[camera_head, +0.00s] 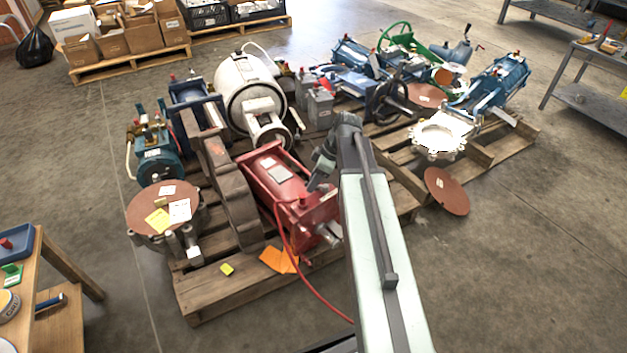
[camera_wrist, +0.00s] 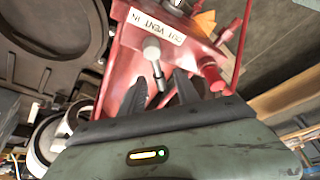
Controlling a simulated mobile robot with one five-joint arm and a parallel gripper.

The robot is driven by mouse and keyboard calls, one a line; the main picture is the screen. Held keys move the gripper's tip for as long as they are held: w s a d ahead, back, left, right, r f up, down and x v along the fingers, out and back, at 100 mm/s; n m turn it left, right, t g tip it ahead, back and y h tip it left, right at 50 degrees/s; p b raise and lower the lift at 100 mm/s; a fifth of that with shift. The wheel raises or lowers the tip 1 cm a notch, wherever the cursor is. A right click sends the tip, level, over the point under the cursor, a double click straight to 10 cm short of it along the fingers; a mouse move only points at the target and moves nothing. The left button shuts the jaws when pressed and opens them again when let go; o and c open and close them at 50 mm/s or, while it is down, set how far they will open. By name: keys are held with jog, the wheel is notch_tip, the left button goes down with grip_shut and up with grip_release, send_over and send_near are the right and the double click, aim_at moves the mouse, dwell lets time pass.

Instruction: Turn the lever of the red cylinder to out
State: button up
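The red cylinder (camera_head: 262,172) lies on a wooden pallet in the head view. In the wrist view its red end block (camera_wrist: 125,60) fills the upper middle. A white label (camera_wrist: 156,25) with OUT, VENT and IN is on it. The lever (camera_wrist: 152,50), with a pale grey rounded end and thin stem, shows just below the label's middle. My gripper (camera_wrist: 160,92) is open. Its two dark fingers stand apart, with the lever's stem between them in the picture; I cannot tell whether they touch it. In the head view my gripper (camera_head: 318,178) is above the cylinder's near end.
A red hose (camera_head: 290,255) runs from the cylinder to the floor. A red fitting (camera_wrist: 212,75) stands close to the right finger. A large brown ring-shaped casting (camera_head: 225,180) is left of the cylinder. Orange papers (camera_head: 278,260) lie on the pallet's front.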

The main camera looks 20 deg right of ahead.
jog(key=shift+d+r+p, duration=0.1)
jog(key=shift+r+p, duration=0.4)
jog(key=shift+p, duration=0.05)
jog(key=p+v, duration=0.6)
jog(key=v, duration=0.1)
jog(key=shift+s, duration=0.1)
jog(key=shift+f, duration=0.15)
